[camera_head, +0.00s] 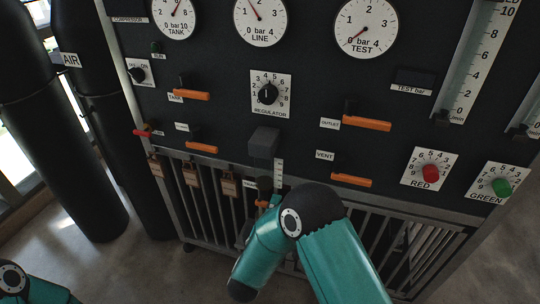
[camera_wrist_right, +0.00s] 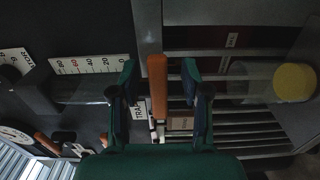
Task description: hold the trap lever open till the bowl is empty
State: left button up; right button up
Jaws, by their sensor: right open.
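The orange trap lever (camera_wrist_right: 157,85) stands between the two fingers of my right gripper (camera_wrist_right: 159,78) in the right wrist view, beside a label partly reading TRA. The fingers are open, with a gap on each side of the lever. In the head view my teal right arm covers most of the lever and gripper. The dark bowl (camera_wrist_right: 82,91) hangs from a grey block (camera_head: 263,142), next to a white scale (camera_wrist_right: 88,66). I cannot make out its liquid level. A teal link of my left arm shows at the lower left; its gripper is out of view.
A clear jar (camera_wrist_right: 252,82) with a yellow end (camera_wrist_right: 294,83) stands below the lever. Other orange levers, such as the vent lever (camera_head: 351,180), dot the panel. Brown tags (camera_head: 190,174) hang left of the bowl. Black cylinders (camera_head: 90,110) stand at left.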

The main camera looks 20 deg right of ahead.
pick_arm(q)
jog(key=shift+r+p, duration=0.3)
jog(key=shift+r, duration=0.05)
pick_arm(e)
jog(key=v, duration=0.7)
notch_tip(320, 180, up, 10)
dwell(0.5)
dwell(0.4)
